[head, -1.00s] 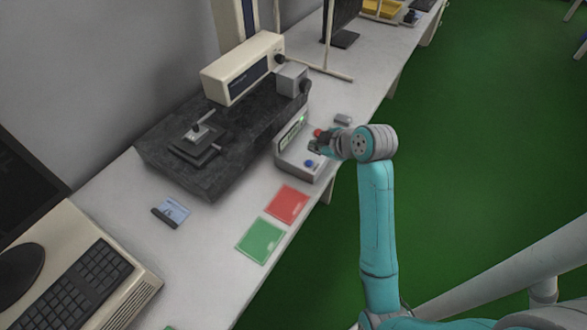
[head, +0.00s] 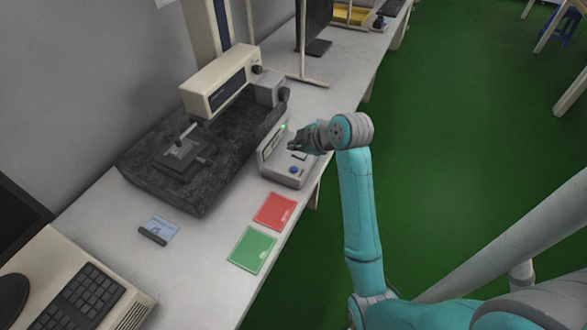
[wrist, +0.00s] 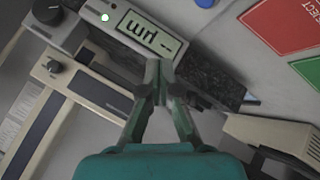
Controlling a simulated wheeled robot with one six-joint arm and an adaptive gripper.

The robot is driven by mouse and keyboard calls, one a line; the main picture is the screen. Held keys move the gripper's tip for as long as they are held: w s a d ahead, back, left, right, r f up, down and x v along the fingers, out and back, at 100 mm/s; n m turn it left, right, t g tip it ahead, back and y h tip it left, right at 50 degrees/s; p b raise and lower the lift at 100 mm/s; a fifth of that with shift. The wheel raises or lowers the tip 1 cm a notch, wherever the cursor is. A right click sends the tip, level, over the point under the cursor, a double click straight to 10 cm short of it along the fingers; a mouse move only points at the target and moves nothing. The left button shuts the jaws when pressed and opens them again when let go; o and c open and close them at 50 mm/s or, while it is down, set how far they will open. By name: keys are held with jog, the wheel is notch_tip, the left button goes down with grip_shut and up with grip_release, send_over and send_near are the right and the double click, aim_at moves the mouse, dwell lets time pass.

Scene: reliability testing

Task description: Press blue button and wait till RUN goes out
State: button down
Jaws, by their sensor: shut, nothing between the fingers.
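The blue button (head: 294,170) sits on the front part of a grey control box (head: 275,177) at the table's edge. In the wrist view the blue button (wrist: 205,2) is cut by the top edge. My gripper (head: 292,148) is shut and empty, its fingertips over the box, behind the blue button in the head view. In the wrist view my gripper (wrist: 160,68) shows in front of the display (wrist: 145,36), which reads a dash and "µm". A green lamp (wrist: 105,17) beside the display is lit; its label is not readable. Whether the fingertips touch the box cannot be told.
A measuring device on a dark stone base (head: 215,170) stands left of the box. A red card (head: 275,211) and a green card (head: 252,249) lie in front of it. A keyboard (head: 85,298) is at lower left.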

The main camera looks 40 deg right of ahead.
aim_at(295, 170)
jog(key=shift+f, duration=3.5)
jog(key=shift+f, duration=0.2)
jog(key=shift+f, duration=0.2)
jog(key=shift+f, duration=0.4)
jog(key=shift+r, duration=0.8)
